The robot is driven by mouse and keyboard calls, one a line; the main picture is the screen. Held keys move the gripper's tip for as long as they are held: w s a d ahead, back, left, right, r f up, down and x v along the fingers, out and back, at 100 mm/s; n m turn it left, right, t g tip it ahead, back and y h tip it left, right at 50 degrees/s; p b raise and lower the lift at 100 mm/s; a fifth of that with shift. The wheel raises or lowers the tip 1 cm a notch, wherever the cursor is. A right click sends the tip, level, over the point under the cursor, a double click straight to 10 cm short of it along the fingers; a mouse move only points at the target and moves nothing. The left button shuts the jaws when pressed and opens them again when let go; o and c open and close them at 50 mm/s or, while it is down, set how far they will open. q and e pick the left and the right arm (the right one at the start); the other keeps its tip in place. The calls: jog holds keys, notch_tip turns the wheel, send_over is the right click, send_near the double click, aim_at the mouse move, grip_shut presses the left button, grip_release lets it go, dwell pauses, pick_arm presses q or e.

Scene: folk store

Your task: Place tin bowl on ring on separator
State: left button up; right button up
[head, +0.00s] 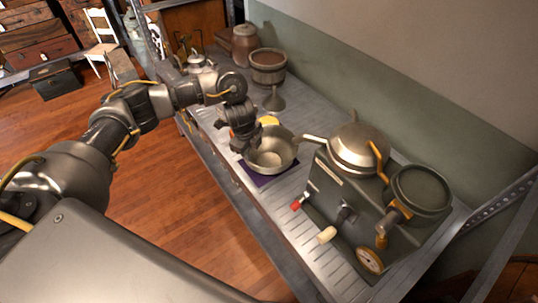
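The tin bowl (272,160) is a round metal bowl on a dark purple mat (256,178) on the metal shelf. It looks roughly upright. My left gripper (243,146) points down at the bowl's left rim, touching or very close to it. Its fingertips are too dark and small to show whether they are shut on the rim. The grey separator (338,201) stands right of the bowl. It has a domed metal top (357,148) and a round, dark ring-like part (421,188) on its right. My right gripper is not in view.
A yellow item (269,120) sits just behind the bowl. A metal funnel (274,100), a wooden tub (268,66), a brown jar (244,45) and a kettle (199,63) stand farther back. The separator's red-tipped and cream-tipped handles stick out in front. A wall runs behind the shelf.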

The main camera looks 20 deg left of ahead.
pick_arm(q)
send_over(254, 165)
jog(key=f, duration=0.4)
jog(key=shift+s+f, duration=0.15)
jog(key=shift+s, duration=0.1)
jog(key=shift+w+f, duration=0.2)
jog(key=shift+f, duration=1.1)
jog(key=shift+w+f, duration=0.15)
jog(key=shift+f, duration=1.1)
jog(key=shift+c, duration=0.3)
grip_shut()
